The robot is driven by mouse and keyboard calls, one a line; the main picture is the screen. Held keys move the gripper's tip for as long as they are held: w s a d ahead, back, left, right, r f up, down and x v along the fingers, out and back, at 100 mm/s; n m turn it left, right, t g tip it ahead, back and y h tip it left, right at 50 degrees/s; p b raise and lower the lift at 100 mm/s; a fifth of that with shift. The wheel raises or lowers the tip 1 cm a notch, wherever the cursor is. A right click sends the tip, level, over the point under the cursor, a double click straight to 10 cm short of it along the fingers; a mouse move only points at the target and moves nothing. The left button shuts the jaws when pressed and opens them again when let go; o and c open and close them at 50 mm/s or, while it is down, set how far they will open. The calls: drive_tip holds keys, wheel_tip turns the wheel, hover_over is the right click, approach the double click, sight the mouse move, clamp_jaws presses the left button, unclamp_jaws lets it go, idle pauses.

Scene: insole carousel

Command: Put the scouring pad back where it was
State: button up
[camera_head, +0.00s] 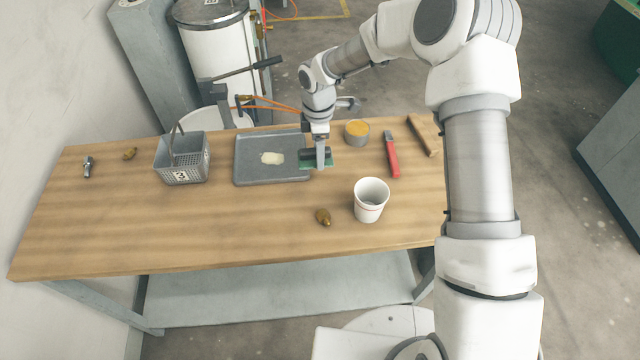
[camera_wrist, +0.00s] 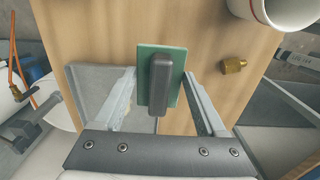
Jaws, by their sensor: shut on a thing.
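The scouring pad is a green slab with a dark grey grip block on top. In the wrist view the pad (camera_wrist: 174,62) lies between the two finger tips of my gripper (camera_wrist: 160,74), which meet its side edges. In the head view the pad (camera_head: 305,159) is mostly behind my gripper (camera_head: 320,156), just right of the grey tray (camera_head: 244,178). I cannot tell whether the pad touches the table or hangs slightly above it. The tray holds a pale, flat patch (camera_head: 272,158); its edge also shows in the wrist view (camera_wrist: 78,78).
On the wooden table (camera_head: 200,235) stand a grey basket (camera_head: 186,176) marked 3, a white cup (camera_head: 370,205), a tin with yellow content (camera_head: 357,130), a red-handled tool (camera_head: 391,155) and a wooden-handled one (camera_head: 424,136). A brass piece (camera_head: 323,217) lies near the cup. The front left is clear.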

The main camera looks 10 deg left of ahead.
hover_over(320, 194)
wheel_tip(320, 194, down, 3)
drive_tip(key=shift+f+p, duration=0.15)
drive_tip(key=shift+p, duration=0.15)
drive_tip(key=shift+f, duration=2.15)
drive_tip(key=o, duration=1.1)
